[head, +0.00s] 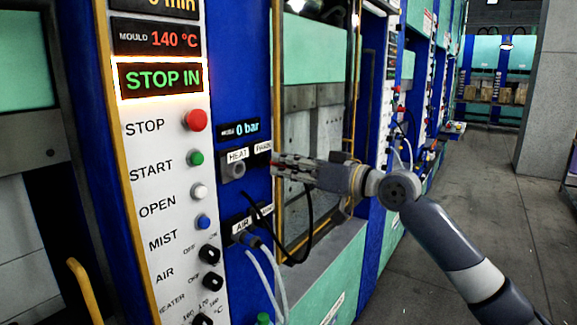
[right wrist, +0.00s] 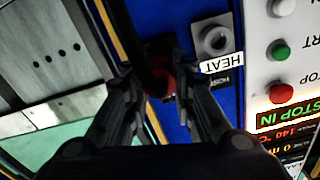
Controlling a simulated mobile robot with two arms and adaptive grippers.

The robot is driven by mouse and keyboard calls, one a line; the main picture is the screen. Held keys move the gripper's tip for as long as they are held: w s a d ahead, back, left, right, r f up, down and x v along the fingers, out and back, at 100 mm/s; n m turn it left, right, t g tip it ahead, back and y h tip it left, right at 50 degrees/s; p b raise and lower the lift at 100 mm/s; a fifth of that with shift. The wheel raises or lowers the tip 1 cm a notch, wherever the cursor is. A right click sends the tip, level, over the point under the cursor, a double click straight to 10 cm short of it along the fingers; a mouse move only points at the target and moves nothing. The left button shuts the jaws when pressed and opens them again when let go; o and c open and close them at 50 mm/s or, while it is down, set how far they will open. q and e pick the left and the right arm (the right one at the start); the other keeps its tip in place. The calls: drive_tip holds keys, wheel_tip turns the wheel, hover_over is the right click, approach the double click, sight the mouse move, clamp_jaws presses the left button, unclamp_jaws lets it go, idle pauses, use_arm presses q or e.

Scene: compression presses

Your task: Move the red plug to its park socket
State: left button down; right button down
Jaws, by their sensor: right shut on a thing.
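My right gripper (head: 282,168) is shut on the red plug, in front of the blue panel just right of the HEAT socket (head: 235,170). In the right wrist view the red plug (right wrist: 159,82) sits between the fingertips of my right gripper (right wrist: 158,78). The HEAT socket (right wrist: 214,40) is empty there, with its label upside down. The PARK label (head: 263,147) is just above the fingertips in the head view. The park socket is hidden behind gripper and plug, so I cannot tell whether the plug touches it. My left gripper is out of view.
A black cable (head: 309,225) loops down below my right gripper. The AIR fitting (head: 243,237) with pale hoses is under the HEAT socket. A white button panel (head: 160,205) stands to the left, and a yellow-edged press opening (head: 312,115) to the right. Grey floor is clear further right.

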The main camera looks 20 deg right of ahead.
drive_tip(key=shift+p+x, duration=0.9)
drive_tip(key=shift+x, duration=0.55)
drive_tip(key=c, duration=1.3)
unclamp_jaws()
drive_tip(key=shift+s+d, duration=0.1)
drive_tip(key=v, duration=1.1)
drive_tip(key=shift+s+d, duration=0.15)
drive_tip(key=shift+s, duration=0.15)
